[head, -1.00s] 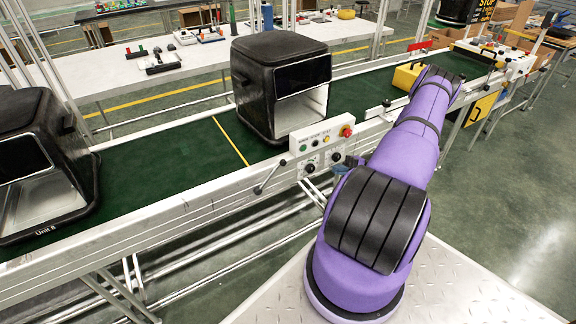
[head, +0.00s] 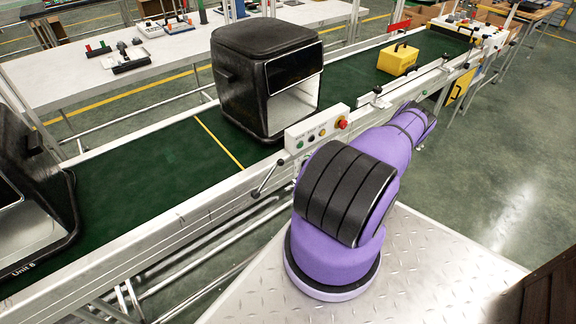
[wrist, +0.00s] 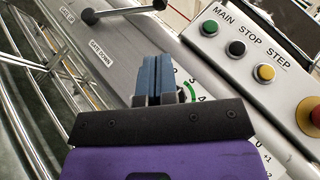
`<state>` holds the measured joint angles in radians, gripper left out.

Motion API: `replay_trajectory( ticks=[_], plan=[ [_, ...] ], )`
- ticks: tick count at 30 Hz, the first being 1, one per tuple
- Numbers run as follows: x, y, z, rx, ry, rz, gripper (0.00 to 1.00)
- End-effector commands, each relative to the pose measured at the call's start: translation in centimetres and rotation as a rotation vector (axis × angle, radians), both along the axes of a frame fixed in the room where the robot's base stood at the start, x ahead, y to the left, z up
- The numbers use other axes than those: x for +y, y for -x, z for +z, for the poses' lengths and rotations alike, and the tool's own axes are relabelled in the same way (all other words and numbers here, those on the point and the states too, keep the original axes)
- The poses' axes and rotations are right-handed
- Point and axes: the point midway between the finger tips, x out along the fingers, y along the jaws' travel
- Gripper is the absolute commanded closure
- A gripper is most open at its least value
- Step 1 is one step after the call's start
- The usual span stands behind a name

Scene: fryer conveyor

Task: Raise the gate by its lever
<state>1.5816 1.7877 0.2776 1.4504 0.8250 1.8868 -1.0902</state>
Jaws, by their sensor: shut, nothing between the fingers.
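The lever (head: 266,179) is a metal rod with a dark knob on the near side of the conveyor, left of the control panel. In the wrist view the lever (wrist: 122,12) is at the top, its black knob (wrist: 89,17) near the GATE UP label (wrist: 67,15) and the GATE DOWN label (wrist: 100,52). My gripper (wrist: 160,62) has its blue fingers shut and empty. It points past the panel, below the lever in that picture and apart from it. In the head view my arm hides the gripper. I cannot make out the gate for certain.
The control panel (head: 317,130) has buttons and a red stop knob (wrist: 310,116) close to my gripper's right. A black fryer unit (head: 266,80) stands on the green belt (head: 150,165), another (head: 32,185) at left. A yellow case (head: 398,59) is farther along.

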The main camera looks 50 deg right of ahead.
Motion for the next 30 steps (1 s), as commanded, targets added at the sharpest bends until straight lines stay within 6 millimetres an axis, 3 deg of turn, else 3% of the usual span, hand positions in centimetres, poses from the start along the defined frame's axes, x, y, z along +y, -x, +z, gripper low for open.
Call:
replay_trajectory(
  ticks=[8,24,30],
  plan=[
    [1.0,-1.1,1.0,-0.001,0.000,0.002,1.00],
    [6.4,-7.0,6.3,0.000,0.000,0.004,1.00],
    [7.6,-8.2,7.4,0.000,0.001,0.003,1.00]
  ],
)
